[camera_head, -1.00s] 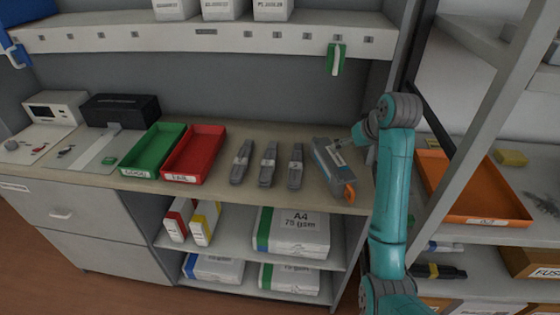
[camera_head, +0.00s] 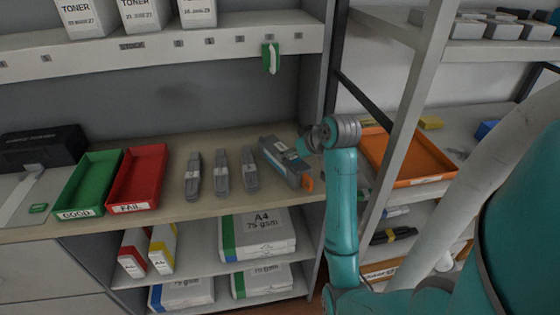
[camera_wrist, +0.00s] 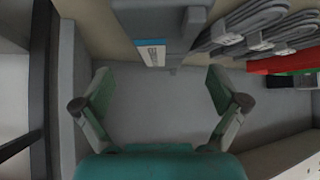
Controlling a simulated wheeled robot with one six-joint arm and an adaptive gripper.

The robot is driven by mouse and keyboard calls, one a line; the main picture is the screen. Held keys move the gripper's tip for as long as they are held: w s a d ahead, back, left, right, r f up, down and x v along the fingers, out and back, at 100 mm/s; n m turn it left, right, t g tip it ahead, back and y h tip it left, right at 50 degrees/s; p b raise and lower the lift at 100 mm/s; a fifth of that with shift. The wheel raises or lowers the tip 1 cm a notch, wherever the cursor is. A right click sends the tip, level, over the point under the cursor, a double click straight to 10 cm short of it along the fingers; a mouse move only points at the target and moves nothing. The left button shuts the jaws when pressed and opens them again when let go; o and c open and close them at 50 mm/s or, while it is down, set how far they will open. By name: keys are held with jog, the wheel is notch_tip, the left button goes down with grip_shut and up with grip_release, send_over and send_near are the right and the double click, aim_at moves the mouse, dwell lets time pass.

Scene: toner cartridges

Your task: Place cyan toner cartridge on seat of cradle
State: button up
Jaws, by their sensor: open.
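A large grey unit (camera_head: 284,162) with a blue mark and an orange end lies at the right end of the bench. In the wrist view a grey body with a blue-and-white label (camera_wrist: 151,53) shows at top centre, just beyond my fingers. I cannot tell whether this is the cyan cartridge, the cradle or both together. My gripper (camera_wrist: 160,97) is open and empty, its fingers spread over a plain grey surface. In the head view my gripper (camera_head: 303,145) is at the unit's upper right, mostly hidden behind my wrist.
Several slim grey parts (camera_head: 221,173) lie left of the unit. A red FAIL tray (camera_head: 150,202) and a green GOOD tray (camera_head: 72,211) stand further left. A shelf (camera_head: 160,47) with toner boxes is above. A rack post (camera_head: 392,130) and orange tray (camera_head: 415,179) are on the right.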

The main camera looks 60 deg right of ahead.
jog(key=shift+w+x, duration=0.25)
jog(key=shift+x, duration=2.8)
jog(key=shift+r, duration=0.2)
jog(key=shift+a, duration=0.1)
jog(key=c, duration=1.8)
jog(key=shift+r, duration=0.15)
jog(key=shift+c, duration=0.2)
